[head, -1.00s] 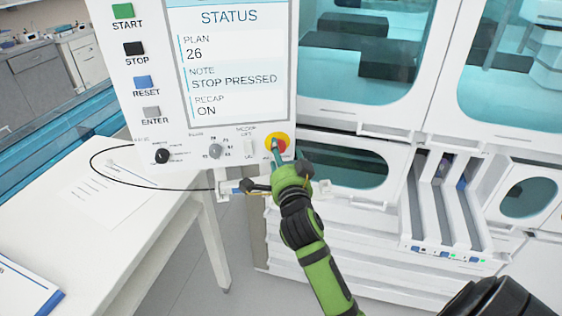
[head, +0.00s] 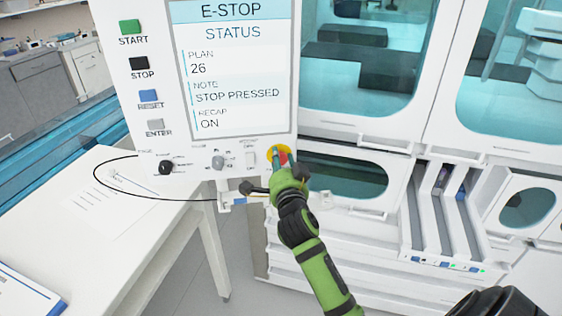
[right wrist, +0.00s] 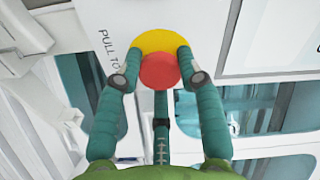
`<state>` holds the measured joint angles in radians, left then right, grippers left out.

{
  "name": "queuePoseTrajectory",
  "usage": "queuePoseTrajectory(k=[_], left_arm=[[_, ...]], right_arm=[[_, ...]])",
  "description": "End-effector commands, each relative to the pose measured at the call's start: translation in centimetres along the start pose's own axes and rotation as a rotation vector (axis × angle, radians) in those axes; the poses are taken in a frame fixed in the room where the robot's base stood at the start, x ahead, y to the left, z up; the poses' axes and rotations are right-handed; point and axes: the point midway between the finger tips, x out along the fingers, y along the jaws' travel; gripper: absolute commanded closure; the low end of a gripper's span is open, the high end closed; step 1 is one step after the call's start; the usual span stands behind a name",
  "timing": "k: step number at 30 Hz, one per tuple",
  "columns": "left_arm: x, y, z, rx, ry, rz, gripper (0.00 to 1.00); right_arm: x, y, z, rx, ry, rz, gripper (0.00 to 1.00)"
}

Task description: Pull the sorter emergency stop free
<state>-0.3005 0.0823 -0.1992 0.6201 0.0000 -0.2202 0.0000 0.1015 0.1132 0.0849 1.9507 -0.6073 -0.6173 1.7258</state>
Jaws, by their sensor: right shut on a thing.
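The emergency stop is a red mushroom button (right wrist: 160,71) on a yellow round plate (right wrist: 158,41), at the lower right corner of the white control panel. In the head view the yellow plate (head: 284,150) shows just beyond my right gripper (head: 279,158), which covers most of the button. In the right wrist view my green right gripper (right wrist: 158,72) has its fingers closed around the red button, one on each side and one below. The panel screen (head: 229,65) reads E-STOP STATUS, PLAN 26, NOTE STOP PRESSED, RECAP ON. My left gripper is not in view.
START, STOP, RESET and ENTER buttons run down the panel's left side, with knobs (head: 218,162) and a switch below the screen. A black cable loops over the white table (head: 120,230) at left. White machine housing with windows (head: 345,178) stands at right.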

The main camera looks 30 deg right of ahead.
Motion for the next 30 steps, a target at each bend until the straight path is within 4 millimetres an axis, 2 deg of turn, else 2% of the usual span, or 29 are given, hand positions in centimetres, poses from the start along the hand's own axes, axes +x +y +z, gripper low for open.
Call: queuePoseTrajectory(k=[17,18,19,30], left_arm=[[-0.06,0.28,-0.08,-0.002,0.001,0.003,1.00],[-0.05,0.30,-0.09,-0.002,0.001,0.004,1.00],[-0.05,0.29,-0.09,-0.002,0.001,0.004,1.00],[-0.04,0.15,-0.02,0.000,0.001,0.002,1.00]], right_arm=[[-0.82,0.05,0.04,0.001,-0.001,0.001,1.00],[-0.77,0.05,0.03,0.000,-0.001,0.001,0.47],[-0.77,0.04,0.02,0.000,-0.001,0.000,0.35],[-0.93,0.02,0.04,0.001,-0.001,0.000,0.35]])
